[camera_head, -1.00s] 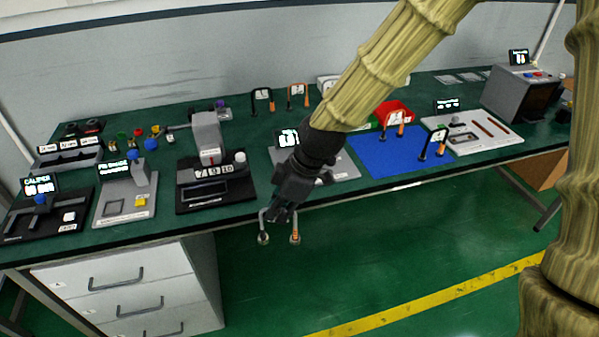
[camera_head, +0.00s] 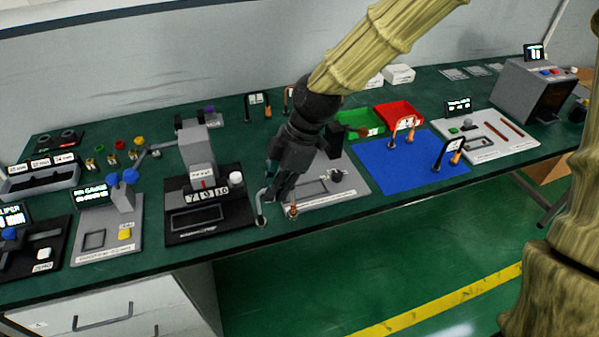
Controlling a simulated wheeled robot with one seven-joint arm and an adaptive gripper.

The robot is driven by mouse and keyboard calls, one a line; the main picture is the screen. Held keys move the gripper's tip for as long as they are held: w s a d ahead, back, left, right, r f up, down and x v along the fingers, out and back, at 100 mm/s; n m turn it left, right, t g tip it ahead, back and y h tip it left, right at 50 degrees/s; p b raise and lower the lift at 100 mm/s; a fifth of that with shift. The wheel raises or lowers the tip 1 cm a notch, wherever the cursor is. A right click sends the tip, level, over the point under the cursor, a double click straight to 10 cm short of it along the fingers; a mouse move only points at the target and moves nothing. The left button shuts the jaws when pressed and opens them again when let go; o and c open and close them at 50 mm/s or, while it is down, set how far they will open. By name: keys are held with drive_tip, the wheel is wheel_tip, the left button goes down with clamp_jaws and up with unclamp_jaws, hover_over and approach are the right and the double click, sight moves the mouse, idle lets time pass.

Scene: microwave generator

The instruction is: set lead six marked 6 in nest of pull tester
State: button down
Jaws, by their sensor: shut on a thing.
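My gripper (camera_head: 273,190) points down near the table's front edge, shut on a lead. The lead's dark end (camera_head: 261,219) hangs at lower left and its orange end (camera_head: 292,211) at lower right; its number is hidden. Behind it is a grey plate device (camera_head: 347,187) with a recess and a dark knob, partly covered by my gripper and arm. It may be the pull tester, but I cannot read its label. The lead hangs in front of this plate's left edge; I cannot tell whether it touches anything.
A black press-like device (camera_head: 208,225) with number tiles stands close left. A blue mat (camera_head: 390,178) at right carries two leads (camera_head: 404,129) (camera_head: 449,154). Green (camera_head: 362,123) and red (camera_head: 399,114) bins stand behind. More leads stand at the back (camera_head: 257,105).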

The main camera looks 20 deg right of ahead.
drive_tip(key=w+d+f+p, duration=0.4)
drive_tip(key=w+d+p, duration=0.2)
drive_tip(key=w+d, duration=0.3)
drive_tip(key=shift+w+d+f, duration=0.35)
drive_tip(key=shift+w, duration=0.85)
drive_tip(key=shift+f, duration=0.15)
drive_tip(key=c, duration=1.6)
unclamp_jaws()
drive_tip(key=shift+o, duration=0.2)
drive_tip(key=shift+r, duration=0.2)
drive_tip(key=b+v, duration=0.3)
drive_tip(key=v, duration=0.9)
drive_tip(key=shift+b, duration=0.3)
